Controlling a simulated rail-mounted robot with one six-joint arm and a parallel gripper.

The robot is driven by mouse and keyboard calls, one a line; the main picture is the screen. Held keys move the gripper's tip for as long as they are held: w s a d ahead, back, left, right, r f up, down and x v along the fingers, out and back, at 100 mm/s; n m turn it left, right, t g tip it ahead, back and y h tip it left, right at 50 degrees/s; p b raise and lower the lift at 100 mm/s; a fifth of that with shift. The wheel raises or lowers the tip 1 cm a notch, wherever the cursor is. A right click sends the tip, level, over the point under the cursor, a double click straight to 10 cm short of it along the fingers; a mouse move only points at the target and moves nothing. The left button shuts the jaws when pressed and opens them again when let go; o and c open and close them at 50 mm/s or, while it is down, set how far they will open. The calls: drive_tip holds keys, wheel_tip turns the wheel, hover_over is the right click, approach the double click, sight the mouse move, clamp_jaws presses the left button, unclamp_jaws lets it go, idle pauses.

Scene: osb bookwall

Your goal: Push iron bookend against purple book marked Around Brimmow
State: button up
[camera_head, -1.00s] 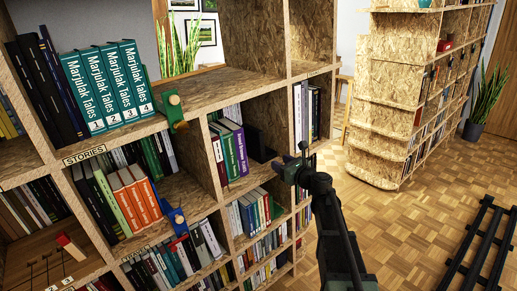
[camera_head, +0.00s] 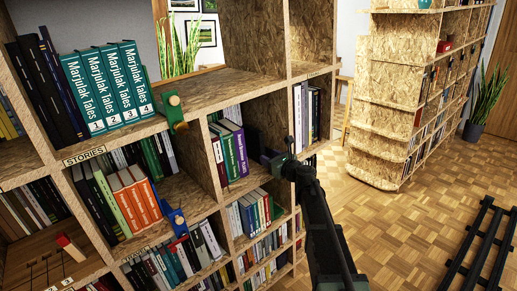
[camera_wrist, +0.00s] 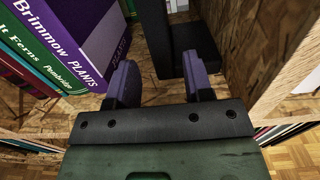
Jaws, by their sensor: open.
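The purple book marked Brimmow (camera_wrist: 75,35) stands upright at the left in the wrist view, beside green books. In the head view the purple book (camera_head: 241,150) is at the right end of a short row. The black iron bookend (camera_wrist: 190,40) stands to its right, with a visible gap of bare shelf between them. It is a dark shape in the head view (camera_head: 254,142), partly hidden by my gripper. My gripper (camera_wrist: 160,75) is open and empty, its purple fingers apart in front of the bookend. Contact with it cannot be told.
An OSB divider (camera_wrist: 265,50) rises close on the right of the bookend. The bare shelf board (camera_wrist: 85,103) lies under the book and gripper. More books (camera_head: 255,212) fill the compartment below.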

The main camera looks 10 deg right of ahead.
sight(260, 152)
drive_tip(key=shift+x, duration=3.2)
clamp_jaws()
drive_tip(key=shift+s+a, duration=0.15)
drive_tip(key=shift+s, duration=0.05)
drive_tip(key=shift+s+a+f, duration=0.1)
drive_tip(key=shift+s+a, duration=0.15)
drive_tip(key=shift+a, duration=0.3)
drive_tip(key=shift+s+a+f, duration=0.1)
drive_tip(key=shift+s+a, duration=0.15)
drive_tip(key=shift+a, duration=0.3)
drive_tip(key=shift+s+a, duration=0.1)
drive_tip(key=shift+a, duration=0.05)
